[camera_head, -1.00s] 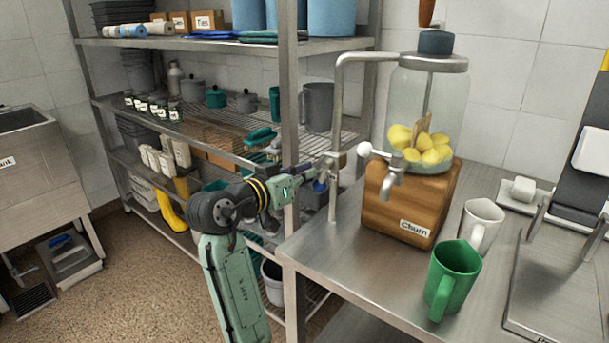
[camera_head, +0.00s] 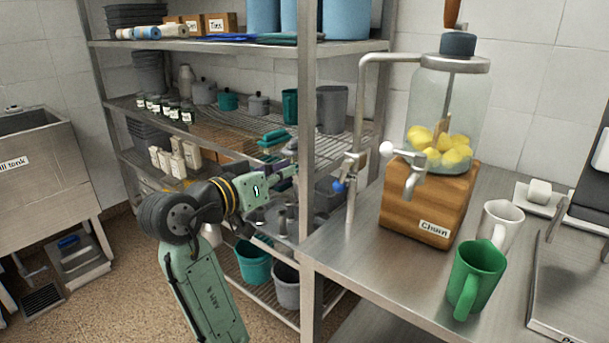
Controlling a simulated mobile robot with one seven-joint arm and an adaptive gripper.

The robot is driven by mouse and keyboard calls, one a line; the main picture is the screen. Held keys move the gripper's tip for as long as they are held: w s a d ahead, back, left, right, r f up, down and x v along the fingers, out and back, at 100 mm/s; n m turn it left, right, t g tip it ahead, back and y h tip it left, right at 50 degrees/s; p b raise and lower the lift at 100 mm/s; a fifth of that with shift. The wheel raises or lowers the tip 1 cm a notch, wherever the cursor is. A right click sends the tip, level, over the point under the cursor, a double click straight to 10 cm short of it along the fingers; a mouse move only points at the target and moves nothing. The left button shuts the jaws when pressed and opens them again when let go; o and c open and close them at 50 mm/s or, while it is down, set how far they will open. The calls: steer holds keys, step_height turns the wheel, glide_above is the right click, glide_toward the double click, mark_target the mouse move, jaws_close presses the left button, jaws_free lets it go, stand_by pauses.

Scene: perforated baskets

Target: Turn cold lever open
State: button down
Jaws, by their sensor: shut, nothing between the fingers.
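A steel standpipe with a bent spout (camera_head: 362,100) rises from the left edge of the metal table. A small lever with a blue end (camera_head: 339,186) sits low on its valve body, just left of the pipe; I take it as the cold lever. The lever's exact angle is too small to tell. My gripper (camera_head: 292,170) is left of the valve, shut and empty. A visible gap separates its tip from the blue end.
A wooden churn base (camera_head: 428,207) with a glass jar of lemons and a white-knobbed tap (camera_head: 386,149) stands right of the pipe. A white jug (camera_head: 499,222) and green jug (camera_head: 475,278) stand in front. A shelf post (camera_head: 307,130) rises near my gripper.

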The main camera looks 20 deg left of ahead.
mark_target(342, 177)
steer(key=s+d+f+n+t+y+b, duration=0.15)
steer(key=n+y, duration=0.25)
steer(key=n, duration=0.5)
steer(key=d+f+n+t+y+b, duration=0.25)
steer(key=n+y, duration=0.25)
steer(key=n, duration=0.4)
steer(key=w+d+p, duration=0.3)
steer(key=w, duration=0.5)
steer(key=shift+w, duration=0.4)
steer(key=shift+r+p, duration=0.1)
steer(key=shift+p, duration=0.35)
